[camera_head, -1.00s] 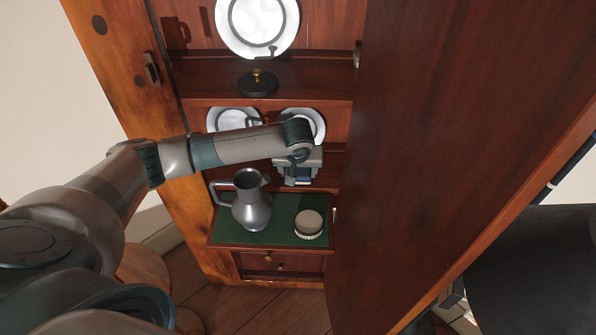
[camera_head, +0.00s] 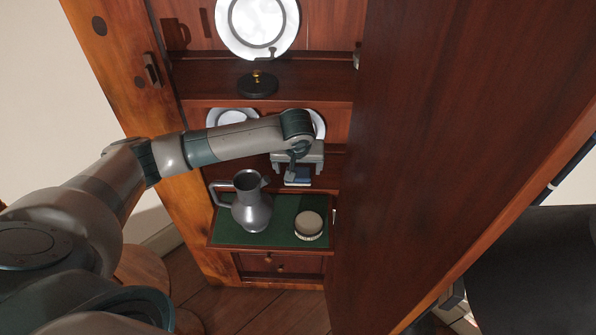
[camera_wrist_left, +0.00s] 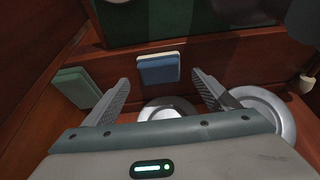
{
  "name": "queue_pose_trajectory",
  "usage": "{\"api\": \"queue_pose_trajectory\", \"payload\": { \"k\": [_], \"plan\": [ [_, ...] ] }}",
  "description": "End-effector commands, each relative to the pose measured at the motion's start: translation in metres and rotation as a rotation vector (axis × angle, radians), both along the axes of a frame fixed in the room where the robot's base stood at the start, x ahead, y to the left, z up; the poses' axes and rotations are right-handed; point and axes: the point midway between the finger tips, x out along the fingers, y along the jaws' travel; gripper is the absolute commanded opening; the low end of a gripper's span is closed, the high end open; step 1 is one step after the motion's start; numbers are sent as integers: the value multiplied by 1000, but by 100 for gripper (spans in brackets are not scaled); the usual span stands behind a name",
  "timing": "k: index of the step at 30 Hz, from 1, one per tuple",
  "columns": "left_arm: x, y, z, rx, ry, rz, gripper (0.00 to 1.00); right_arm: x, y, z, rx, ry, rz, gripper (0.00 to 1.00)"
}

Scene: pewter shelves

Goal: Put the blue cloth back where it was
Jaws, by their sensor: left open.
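The blue cloth (camera_wrist_left: 158,69) is a small folded block with a pale edge. In the left wrist view it lies on the brown wood of the cabinet, beyond and between my fingertips, apart from both fingers. In the head view the blue cloth (camera_head: 297,181) shows just below my left gripper (camera_head: 297,168), partly hidden by it. My left gripper is open and empty; its spread fingers show in the left wrist view (camera_wrist_left: 160,80). My right gripper is not in view.
A green folded cloth (camera_wrist_left: 78,87) lies left in the wrist view. Plates (camera_wrist_left: 262,108) stand near my fingers. Below, a pewter jug (camera_head: 252,208) and a round lidded box (camera_head: 309,225) stand on a green-lined shelf (camera_head: 283,240). A cabinet door (camera_head: 430,140) stands at right.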

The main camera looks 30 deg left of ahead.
Motion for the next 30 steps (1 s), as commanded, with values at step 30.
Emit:
{"api": "queue_pose_trajectory", "payload": {
  "k": [30],
  "plan": [
    [-26, -13, 73, 0, 0, 0, 80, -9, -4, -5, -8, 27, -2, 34]
  ]
}}
